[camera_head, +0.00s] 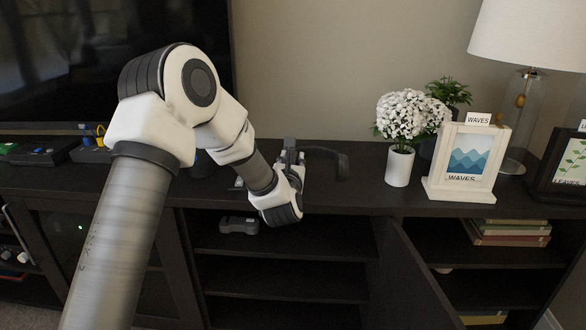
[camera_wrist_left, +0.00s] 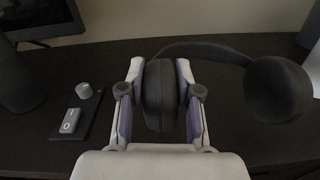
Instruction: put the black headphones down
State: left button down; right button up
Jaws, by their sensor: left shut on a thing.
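The black headphones (camera_head: 342,164) are at my left gripper (camera_head: 291,158), over the dark cabinet top (camera_head: 367,198). In the left wrist view, the gripper (camera_wrist_left: 160,80) is shut on one ear cup (camera_wrist_left: 160,98), with a finger on each side. The headband arcs to the right, to the other ear cup (camera_wrist_left: 276,90). I cannot tell whether the headphones touch the cabinet top. In the head view the gripper and wrist partly hide the held cup. My right gripper is in neither view.
A white vase of flowers (camera_head: 398,167), a white "WAVES" frame (camera_head: 468,165) and a lamp (camera_head: 530,35) stand to the right. A small dark tray (camera_wrist_left: 86,117) with a grey device (camera_wrist_left: 70,121) lies left of the gripper. A television (camera_head: 60,55) stands behind.

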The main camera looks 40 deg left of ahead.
pick_arm(q)
jog(key=x, duration=0.3)
jog(key=shift+a+f, duration=0.25)
jog(key=shift+a+f+b, duration=0.1)
jog(key=shift+f+b, duration=0.5)
jog(key=shift+f, duration=1.25)
jog(key=c, duration=0.8)
grip_release()
